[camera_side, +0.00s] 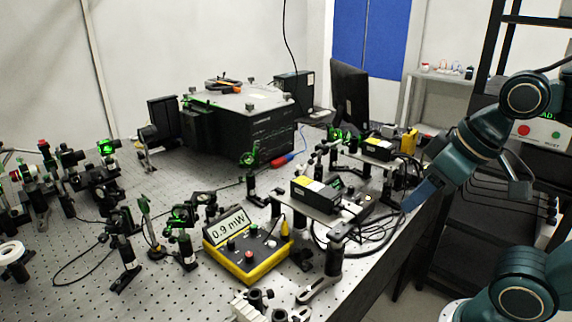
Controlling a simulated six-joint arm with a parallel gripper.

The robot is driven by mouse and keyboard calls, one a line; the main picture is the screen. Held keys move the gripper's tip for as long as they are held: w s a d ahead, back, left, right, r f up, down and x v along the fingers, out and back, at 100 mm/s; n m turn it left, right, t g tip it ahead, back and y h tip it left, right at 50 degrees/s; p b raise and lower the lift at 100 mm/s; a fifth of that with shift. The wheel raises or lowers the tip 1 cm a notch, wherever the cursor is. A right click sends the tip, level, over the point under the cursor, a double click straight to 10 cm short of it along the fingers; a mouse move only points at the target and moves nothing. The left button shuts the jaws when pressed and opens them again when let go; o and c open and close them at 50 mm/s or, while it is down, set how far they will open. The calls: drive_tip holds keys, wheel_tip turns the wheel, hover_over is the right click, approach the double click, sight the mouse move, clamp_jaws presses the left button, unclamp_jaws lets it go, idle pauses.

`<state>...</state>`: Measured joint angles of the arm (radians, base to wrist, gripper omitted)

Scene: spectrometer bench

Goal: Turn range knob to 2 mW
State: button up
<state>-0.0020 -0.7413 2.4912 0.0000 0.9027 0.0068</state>
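The power meter (216,258) is a yellow-edged box with a dark top, lying on the bench left of my arm. Its tilted display (227,228) reads 0.9 mW. Small controls sit on its top: a red knob (249,254), a dark knob (231,243) and others. Their labels are too small to read, so I cannot tell which is the range knob or where it points. My gripper (415,200) is at the right, by the bench's right edge, well apart from the meter. Its fingertips are too small and edge-on to tell if it is open or shut.
Between my gripper and the meter stand a raised plate with a black-and-yellow box (316,193), posts and looped black cables (350,245). A yellow upright piece (285,229) stands at the meter's right. Optics mounts (181,220) crowd its left. A large black box (250,130) stands behind.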

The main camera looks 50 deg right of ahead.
drive_tip(key=w+a+r+m+g, duration=0.2)
drive_tip(key=w+r, duration=0.2)
drive_tip(key=w, duration=0.5)
drive_tip(key=m+g, duration=0.4)
drive_tip(key=m, duration=0.1)
hover_over(231, 241)
wheel_tip(231, 241, down, 8)
drive_tip(key=shift+r, duration=0.15)
wheel_tip(231, 241, down, 14)
drive_tip(key=shift+r, duration=0.1)
clamp_jaws()
